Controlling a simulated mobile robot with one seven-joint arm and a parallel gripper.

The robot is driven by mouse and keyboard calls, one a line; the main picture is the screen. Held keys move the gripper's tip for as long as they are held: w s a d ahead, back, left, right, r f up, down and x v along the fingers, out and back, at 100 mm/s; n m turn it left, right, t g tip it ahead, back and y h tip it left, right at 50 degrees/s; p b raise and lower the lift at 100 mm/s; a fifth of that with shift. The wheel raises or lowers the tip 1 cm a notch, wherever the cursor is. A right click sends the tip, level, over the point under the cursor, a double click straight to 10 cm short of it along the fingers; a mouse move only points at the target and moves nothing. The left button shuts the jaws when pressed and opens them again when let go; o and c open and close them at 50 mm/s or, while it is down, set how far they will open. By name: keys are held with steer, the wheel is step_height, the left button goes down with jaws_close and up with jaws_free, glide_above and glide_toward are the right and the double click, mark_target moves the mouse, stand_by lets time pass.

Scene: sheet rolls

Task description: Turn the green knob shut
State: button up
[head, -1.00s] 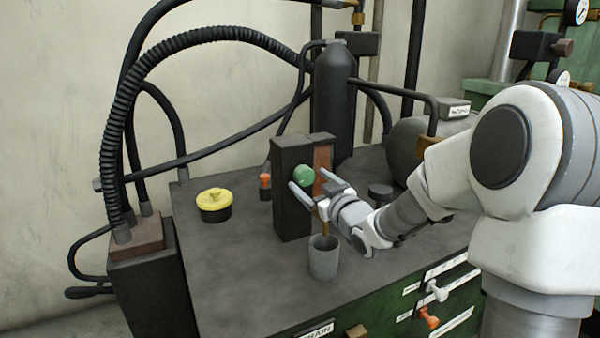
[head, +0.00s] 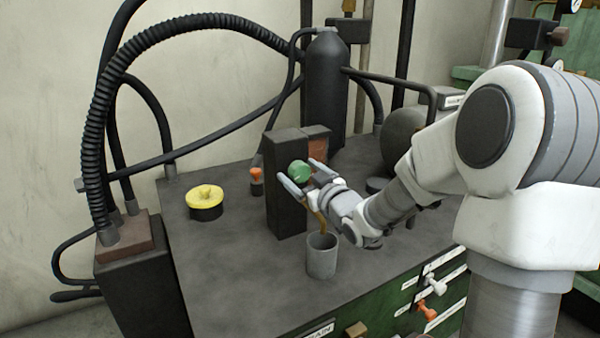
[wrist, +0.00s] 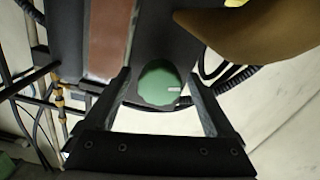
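The green knob (head: 299,171) is on the front of a dark upright block (head: 287,205) on the bench. In the wrist view the green knob (wrist: 160,83) lies between my two fingers, near their tips, with a small pale mark on its right side. My gripper (head: 303,174) is open, with one finger on each side of the knob. In the wrist view a gap shows between each finger and the knob. My gripper also shows in the wrist view (wrist: 158,80).
A grey cup (head: 321,257) stands below my gripper. A yellow-lidded pot (head: 205,200) and a small orange knob (head: 256,175) stand to the left. Bare bench lies in front.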

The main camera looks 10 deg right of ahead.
steer(key=c, duration=1.3)
steer(key=shift+c, duration=0.2)
steer(key=shift+r+m+p, duration=0.1)
steer(key=shift+m+p, duration=0.2)
steer(key=shift+p, duration=0.05)
steer(key=m+p, duration=0.3)
steer(key=m, duration=0.1)
steer(key=shift+r+m, duration=0.1)
steer(key=shift+m, duration=0.3)
steer(key=m+p, duration=0.3)
steer(key=m, duration=0.2)
steer(key=m+p, duration=0.4)
steer(key=m, duration=0.2)
steer(key=shift+m+p, duration=0.35)
steer(key=shift+m, duration=0.05)
steer(key=shift+m+p, duration=1.4)
steer(key=shift+m, duration=1)
